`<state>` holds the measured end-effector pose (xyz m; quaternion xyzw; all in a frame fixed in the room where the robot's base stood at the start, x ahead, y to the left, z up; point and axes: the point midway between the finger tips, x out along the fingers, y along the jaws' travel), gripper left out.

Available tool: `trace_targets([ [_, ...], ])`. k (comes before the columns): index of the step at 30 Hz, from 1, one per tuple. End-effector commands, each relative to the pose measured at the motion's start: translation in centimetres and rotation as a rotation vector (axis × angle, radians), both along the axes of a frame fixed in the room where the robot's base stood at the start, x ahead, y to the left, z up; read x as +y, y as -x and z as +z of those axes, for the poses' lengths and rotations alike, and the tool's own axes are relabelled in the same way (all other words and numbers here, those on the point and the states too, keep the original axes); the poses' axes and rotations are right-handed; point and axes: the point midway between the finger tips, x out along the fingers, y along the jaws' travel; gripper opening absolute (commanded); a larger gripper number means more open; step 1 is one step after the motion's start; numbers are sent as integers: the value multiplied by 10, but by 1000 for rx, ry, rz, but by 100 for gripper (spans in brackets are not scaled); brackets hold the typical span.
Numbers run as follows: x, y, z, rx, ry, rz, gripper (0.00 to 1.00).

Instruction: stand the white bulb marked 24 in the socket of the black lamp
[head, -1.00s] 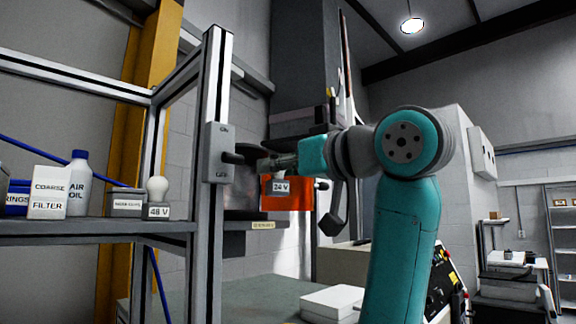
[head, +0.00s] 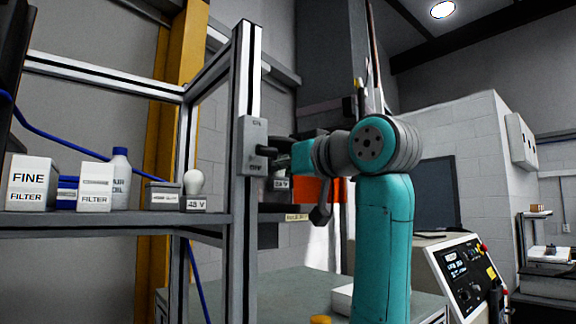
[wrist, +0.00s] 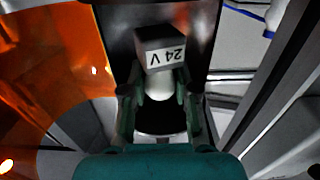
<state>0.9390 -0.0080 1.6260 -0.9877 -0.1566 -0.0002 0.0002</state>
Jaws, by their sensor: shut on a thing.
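The white bulb marked 24 (wrist: 160,82) is in my gripper (wrist: 158,108); in the wrist view its white globe sits between the two fingers. Its dark square base, labelled 24 V, points away from my palm. In the head view the 24 V label (head: 281,184) shows just right of the grey post. My gripper in the head view (head: 272,168) is shut on the bulb and partly hidden by the post's switch box. I cannot make out the black lamp or its socket in either view.
A grey post (head: 245,90) with a switch box (head: 252,145) stands close to my gripper. The shelf (head: 110,226) at left holds filter boxes, a bottle and a white bulb marked 48 (head: 194,184). An orange panel (head: 322,190) is behind my arm. A control console (head: 462,275) stands right.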

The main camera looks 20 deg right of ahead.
Motion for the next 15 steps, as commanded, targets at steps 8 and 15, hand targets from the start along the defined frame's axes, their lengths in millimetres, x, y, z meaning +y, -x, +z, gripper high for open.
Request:
trace_targets([
  [8, 7, -23, -1, 1, -1, 0, 0],
  [15, 8, -25, -14, 1, 0, 0, 0],
])
